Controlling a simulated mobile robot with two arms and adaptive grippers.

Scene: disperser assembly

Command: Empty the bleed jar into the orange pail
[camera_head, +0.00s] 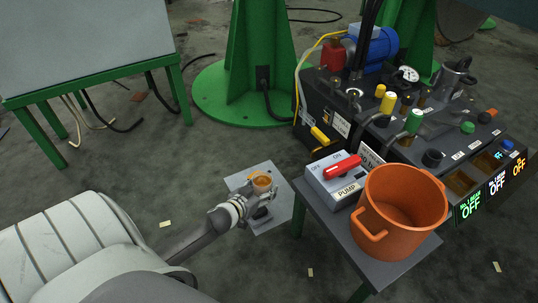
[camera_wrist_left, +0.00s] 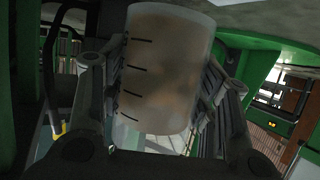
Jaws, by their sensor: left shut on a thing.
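The bleed jar (camera_wrist_left: 160,75) is a clear, graduated cylinder with dark tick marks and a cloudy brownish content. My left gripper (camera_head: 258,190) is shut on it, with a finger on either side of the jar in the left wrist view (camera_wrist_left: 165,95). In the head view the jar's top (camera_head: 262,180) shows orange-brown from above, and it looks upright. The orange pail (camera_head: 400,210) stands on a small dark table to the right of the jar, with its mouth open upward. The jar is apart from the pail. My right gripper is not in view.
A grey pump switch box (camera_head: 335,185) with a red lever sits beside the pail on the small table (camera_head: 400,268). Behind is a black machine with valves, a gauge and lit OFF displays (camera_head: 470,208). A green column (camera_head: 250,80) stands at the back.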

